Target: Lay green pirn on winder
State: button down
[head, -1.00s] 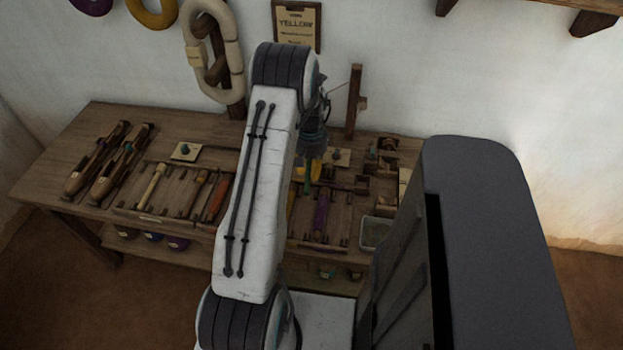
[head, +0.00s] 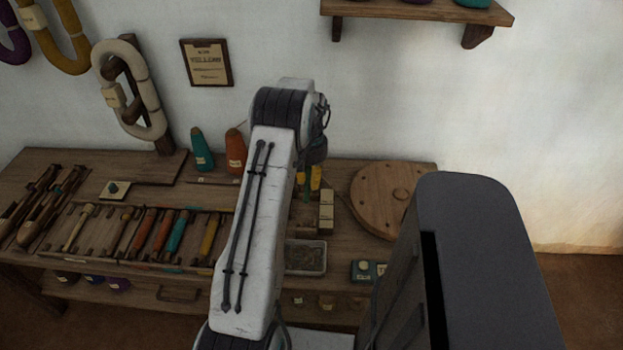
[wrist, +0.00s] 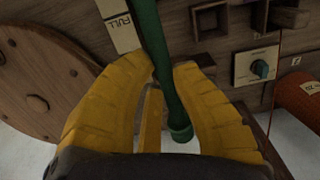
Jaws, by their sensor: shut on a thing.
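In the wrist view a dark green pirn (wrist: 163,75) runs between the two yellow fingers of my gripper (wrist: 160,72), which is shut on it. Its knobbed end points down toward the palm, and its other end leaves the top of the picture. In the head view the yellow fingers (head: 316,180) show just right of my arm, over the right part of the bench (head: 335,227); the pirn is mostly hidden there. I cannot clearly pick out the winder; my arm covers part of the bench.
A round wooden disc (head: 388,198) lies at the bench's right. A grey tray (head: 306,257) and small dial box (head: 368,270) are near the front. A rack (head: 92,243) holds several pirns. Teal (head: 202,152) and orange (head: 236,153) cones stand behind. A FULL label (wrist: 117,27) is beside my gripper.

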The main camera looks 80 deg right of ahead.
jog(key=shift+a, duration=0.2)
jog(key=shift+f, duration=0.15)
jog(key=shift+f+b, duration=3.25)
jog(key=shift+f, duration=1.3)
jog(key=c, duration=0.7)
grip_release()
jog(key=shift+r, duration=0.1)
jog(key=shift+r+p, duration=2.65)
jog(key=shift+r, duration=1.35)
